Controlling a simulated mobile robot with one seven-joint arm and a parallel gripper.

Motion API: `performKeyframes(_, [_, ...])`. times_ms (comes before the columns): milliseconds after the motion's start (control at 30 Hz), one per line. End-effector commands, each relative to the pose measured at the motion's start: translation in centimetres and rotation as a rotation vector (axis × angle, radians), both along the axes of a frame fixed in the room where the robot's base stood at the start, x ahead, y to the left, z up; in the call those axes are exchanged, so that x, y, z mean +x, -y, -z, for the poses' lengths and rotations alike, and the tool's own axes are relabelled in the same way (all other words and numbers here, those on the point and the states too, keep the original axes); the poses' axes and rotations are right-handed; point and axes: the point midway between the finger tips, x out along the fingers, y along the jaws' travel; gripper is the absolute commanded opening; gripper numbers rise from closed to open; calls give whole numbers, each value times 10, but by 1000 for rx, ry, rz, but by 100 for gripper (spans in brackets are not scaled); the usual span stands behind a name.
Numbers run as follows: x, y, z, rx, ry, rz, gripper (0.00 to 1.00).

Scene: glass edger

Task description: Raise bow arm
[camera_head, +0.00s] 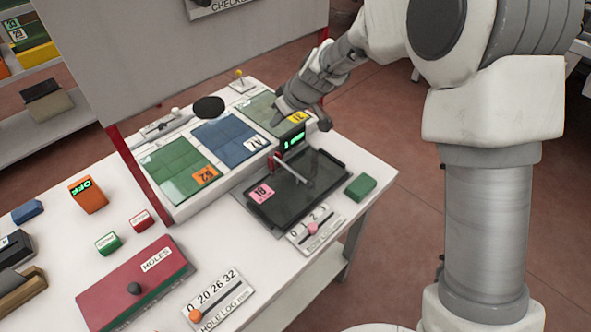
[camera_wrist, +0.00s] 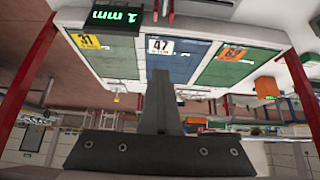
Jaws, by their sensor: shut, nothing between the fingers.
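A slim pale arm (camera_head: 287,169), which looks like the bow arm, lies low and slanted over a dark flat tray (camera_head: 318,196) with a pink label. A small black display (camera_head: 293,140) with green digits stands at its far end; in the wrist view the display (camera_wrist: 113,18) reads 1 mm. My gripper is above the far side of the bench, beyond the display and apart from the pale arm. In the wrist view my gripper (camera_wrist: 159,76) is shut and empty, in front of the coloured panels. The pale arm is not clearly seen there.
Green (camera_head: 178,170), blue (camera_head: 228,141) and olive (camera_head: 262,112) glass panels lie in a raised rack behind the tray. A green block (camera_head: 360,187), a slider plate (camera_head: 315,228) and a red HOLES box (camera_head: 135,284) stand nearer. Red posts flank the rack.

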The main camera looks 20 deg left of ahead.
Motion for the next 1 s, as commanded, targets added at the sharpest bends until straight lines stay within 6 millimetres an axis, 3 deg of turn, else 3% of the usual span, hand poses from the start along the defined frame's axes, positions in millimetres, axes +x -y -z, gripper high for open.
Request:
performKeyframes(700, [18,-30,1,0,0,1,0])
performKeyframes(1000, [19,-32,1,-1,-1,1,0])
